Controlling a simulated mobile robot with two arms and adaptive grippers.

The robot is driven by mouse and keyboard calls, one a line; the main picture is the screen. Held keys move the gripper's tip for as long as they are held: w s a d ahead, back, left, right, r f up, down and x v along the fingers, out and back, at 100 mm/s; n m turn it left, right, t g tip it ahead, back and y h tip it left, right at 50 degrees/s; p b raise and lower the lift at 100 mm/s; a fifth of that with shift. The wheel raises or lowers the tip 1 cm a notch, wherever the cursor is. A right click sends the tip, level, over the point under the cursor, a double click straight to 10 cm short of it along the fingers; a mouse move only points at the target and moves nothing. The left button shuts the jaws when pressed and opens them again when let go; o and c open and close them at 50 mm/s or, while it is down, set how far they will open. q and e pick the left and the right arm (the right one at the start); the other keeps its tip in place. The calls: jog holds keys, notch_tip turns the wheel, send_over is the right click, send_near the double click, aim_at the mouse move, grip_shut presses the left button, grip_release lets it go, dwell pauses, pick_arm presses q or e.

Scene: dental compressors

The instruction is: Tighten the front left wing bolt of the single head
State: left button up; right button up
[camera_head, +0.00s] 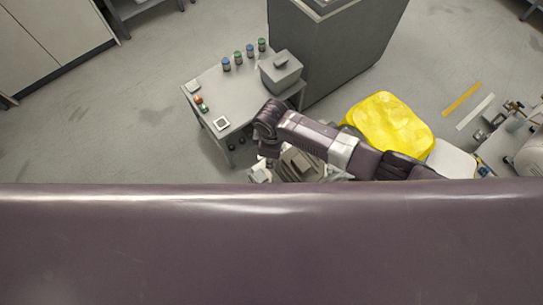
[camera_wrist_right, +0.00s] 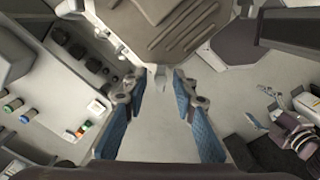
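In the right wrist view my right gripper (camera_wrist_right: 158,92) is open, its two blue-padded fingers wide apart. A small pale tab (camera_wrist_right: 160,76) shows between the fingertips, at the near edge of a brown-grey ribbed part (camera_wrist_right: 178,25). The tab may be a wing bolt, but I cannot tell, nor whether a finger touches it. In the head view a grey machine (camera_head: 300,165), perhaps the single head, shows partly below my right arm. The arm and a broad purple part of mine hide much of it. The left gripper is not in view.
A grey table (camera_head: 232,92) holds several small bottles (camera_head: 238,55), a grey box (camera_head: 281,70) and coloured buttons (camera_head: 201,103). A tall grey cabinet (camera_head: 335,45) stands behind it. A yellow crumpled thing (camera_head: 390,122) lies right of my arm. Open floor is at left.

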notch_tip(320, 180, up, 12)
dwell(0.6)
dwell(0.4)
